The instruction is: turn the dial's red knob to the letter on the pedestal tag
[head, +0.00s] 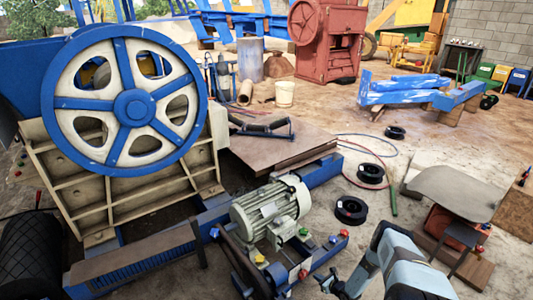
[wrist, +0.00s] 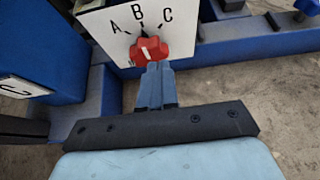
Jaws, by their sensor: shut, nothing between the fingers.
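In the wrist view the dial's red knob (wrist: 149,47) sits on a white dial plate (wrist: 96,24) with the black letters A, B and C above it. Another small mark at the knob's lower left is hard to read. My gripper (wrist: 157,66) is shut and empty, its tips at the knob's lower edge; I cannot tell whether they touch it. A white tag (wrist: 22,87) on a blue block at the left bears a dark letter, seen at a slant and cut off by the picture edge, so I cannot read it surely.
In the head view a blue-and-cream flywheel (head: 136,103) stands at the left and a grey motor (head: 270,208) sits on a blue frame in front. Black spools (head: 351,209) lie on the floor. A grey-topped stool (head: 457,192) stands at the right.

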